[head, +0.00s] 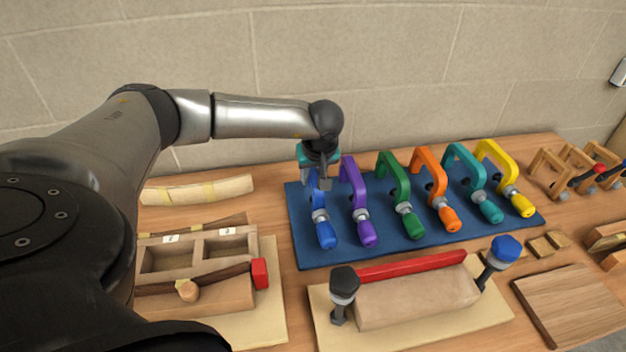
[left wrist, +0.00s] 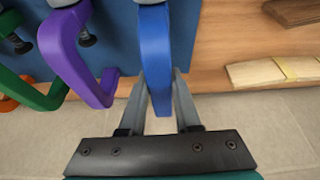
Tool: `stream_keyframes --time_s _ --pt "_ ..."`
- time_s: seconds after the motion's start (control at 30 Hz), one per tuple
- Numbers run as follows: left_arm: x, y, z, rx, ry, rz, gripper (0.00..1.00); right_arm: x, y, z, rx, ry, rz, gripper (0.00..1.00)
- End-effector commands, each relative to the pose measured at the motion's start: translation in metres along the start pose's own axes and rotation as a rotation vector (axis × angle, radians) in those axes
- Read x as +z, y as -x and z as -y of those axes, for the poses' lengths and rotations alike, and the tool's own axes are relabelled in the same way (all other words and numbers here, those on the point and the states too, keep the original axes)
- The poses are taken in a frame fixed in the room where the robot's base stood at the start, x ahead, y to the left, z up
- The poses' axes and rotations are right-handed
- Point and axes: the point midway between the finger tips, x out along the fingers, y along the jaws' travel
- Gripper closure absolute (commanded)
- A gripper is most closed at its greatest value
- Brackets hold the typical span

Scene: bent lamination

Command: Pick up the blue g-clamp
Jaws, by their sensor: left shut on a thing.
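The blue g-clamp (head: 319,205) stands at the left end of a row of coloured g-clamps on a blue mat (head: 305,252). My left gripper (head: 319,182) is at the top of the blue clamp's frame, fingers pointing down. In the left wrist view, the blue g-clamp (left wrist: 154,50) runs between the two fingers of my left gripper (left wrist: 160,85), which are shut on it. The clamp still appears to be at the mat; I cannot tell whether it touches. My right gripper is not in view.
The purple g-clamp (head: 357,200) stands close to the right of the blue one. Green, orange, teal and yellow clamps follow. A wooden box (head: 195,250) lies left, a glued block (head: 415,300) in front, a bent strip (head: 198,190) at the back left. A wall stands behind.

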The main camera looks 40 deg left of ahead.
Motion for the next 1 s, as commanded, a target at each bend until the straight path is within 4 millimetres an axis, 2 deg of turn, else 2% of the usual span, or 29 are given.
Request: stream_keyframes --time_s 0.17,0.4,0.6,0.87,1.0 --pt "-0.017 0.037 -0.001 0.007 0.002 -0.005 1.00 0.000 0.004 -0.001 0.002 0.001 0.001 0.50" --pt "-0.042 0.098 -0.001 0.006 0.003 -0.006 1.00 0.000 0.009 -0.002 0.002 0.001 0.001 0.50" --pt "-0.059 0.139 -0.001 0.005 0.001 -0.005 1.00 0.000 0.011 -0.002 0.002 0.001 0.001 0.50" --pt "-0.070 0.167 0.000 0.003 0.001 -0.003 1.00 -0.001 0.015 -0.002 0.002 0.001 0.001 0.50" --pt "-0.075 0.181 0.000 0.003 0.000 -0.003 1.00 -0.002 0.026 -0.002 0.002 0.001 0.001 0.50"
